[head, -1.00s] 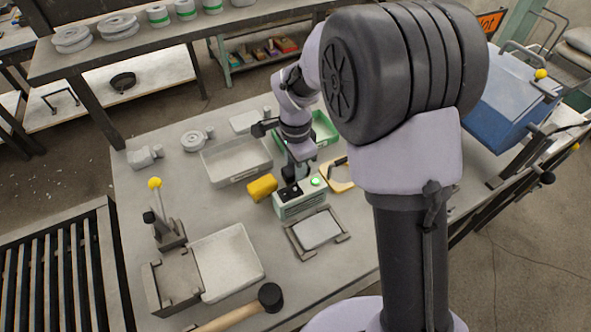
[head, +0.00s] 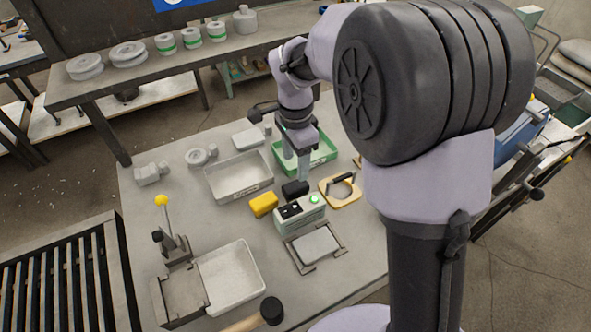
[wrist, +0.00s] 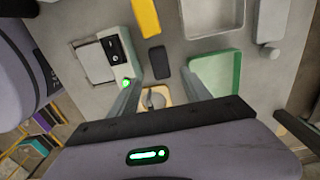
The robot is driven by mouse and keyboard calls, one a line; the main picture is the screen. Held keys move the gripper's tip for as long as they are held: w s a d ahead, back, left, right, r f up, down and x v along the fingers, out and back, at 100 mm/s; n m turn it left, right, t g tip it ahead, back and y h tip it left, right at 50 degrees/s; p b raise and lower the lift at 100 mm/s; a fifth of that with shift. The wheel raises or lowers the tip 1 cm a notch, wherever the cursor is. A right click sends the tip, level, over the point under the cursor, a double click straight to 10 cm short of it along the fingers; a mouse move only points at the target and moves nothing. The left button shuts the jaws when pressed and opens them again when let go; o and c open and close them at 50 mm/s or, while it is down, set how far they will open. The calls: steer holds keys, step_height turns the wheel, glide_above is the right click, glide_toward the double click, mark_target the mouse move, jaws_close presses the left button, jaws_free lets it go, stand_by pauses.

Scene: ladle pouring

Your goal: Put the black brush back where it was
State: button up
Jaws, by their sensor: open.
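A small black block (head: 295,189), which I take to be the brush, lies on the table between the yellow block (head: 263,204) and the yellow ring-shaped holder (head: 345,201). In the wrist view the black block (wrist: 158,60) shows between and beyond my fingertips. My gripper (head: 296,172) points down above and just behind the black block, near the green tray (head: 322,157). Its two fingers (wrist: 160,76) are spread apart with nothing between them. The gap between the fingertips and the block is hard to judge.
A control box with a green button (head: 300,213) stands just in front of the black block. A grey tray (head: 240,181) is to the left, and a framed plate (head: 315,246) is in front.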

steer(key=s+d+r+n+t, duration=0.2)
steer(key=s+r+n, duration=0.1)
steer(key=s, duration=0.4)
steer(key=s+d+r+n+t+y, duration=0.1)
steer(key=s+d+r+n+t, duration=0.1)
steer(key=s+r, duration=0.4)
steer(key=s+d+r+n+t+y, duration=0.1)
steer(key=s+r+n, duration=0.3)
steer(key=s, duration=0.5)
steer(key=shift+s+d+r+t, duration=0.15)
steer(key=shift+d+r+t, duration=0.05)
steer(key=shift+d+t, duration=0.25)
stand_by(0.4)
